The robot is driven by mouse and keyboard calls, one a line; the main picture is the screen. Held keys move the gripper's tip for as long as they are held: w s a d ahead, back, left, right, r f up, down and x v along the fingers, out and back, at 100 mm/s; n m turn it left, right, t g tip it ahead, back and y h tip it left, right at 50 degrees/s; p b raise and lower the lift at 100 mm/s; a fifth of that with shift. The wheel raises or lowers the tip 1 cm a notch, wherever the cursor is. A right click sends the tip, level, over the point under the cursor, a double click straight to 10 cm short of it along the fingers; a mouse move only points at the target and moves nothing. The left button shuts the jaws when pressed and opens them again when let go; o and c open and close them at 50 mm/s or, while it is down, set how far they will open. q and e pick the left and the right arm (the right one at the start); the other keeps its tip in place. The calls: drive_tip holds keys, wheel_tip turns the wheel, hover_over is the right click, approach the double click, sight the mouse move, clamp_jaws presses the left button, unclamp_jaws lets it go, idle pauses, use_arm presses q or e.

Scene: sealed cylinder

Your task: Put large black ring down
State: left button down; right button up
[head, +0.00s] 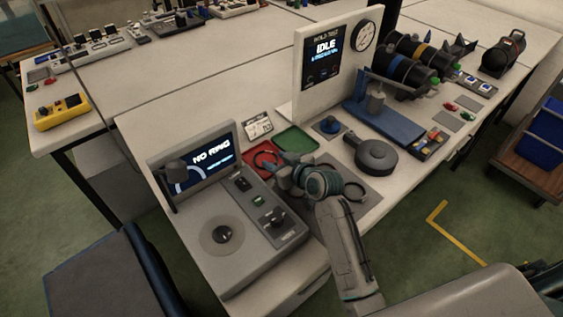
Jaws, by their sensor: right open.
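The large black ring (255,161) shows as a thin dark loop at the red tray (251,172), left of my right gripper. My right gripper (273,171) is open, low over the right part of the red tray, with its fingertips close to the ring. The gripper hides part of the tray and perhaps part of the ring. I cannot tell whether the fingertips touch the ring. My left gripper is not in view.
A green tray (296,139) lies just behind. A grey device whose screen (204,162) reads "NO RING" stands left. A white panel (333,62) reads "IDLE".

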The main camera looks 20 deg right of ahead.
drive_tip(key=shift+s+d+r, duration=0.15)
drive_tip(key=shift+s+r, duration=0.05)
drive_tip(key=shift+s, duration=0.15)
drive_tip(key=v, duration=0.5)
drive_tip(key=b+v, duration=0.1)
drive_tip(key=v, duration=0.4)
drive_tip(key=shift+r, duration=0.25)
drive_tip(key=shift+s+d+r, duration=0.25)
drive_tip(key=shift+s+r, duration=0.05)
drive_tip(key=shift+s, duration=0.2)
idle(0.9)
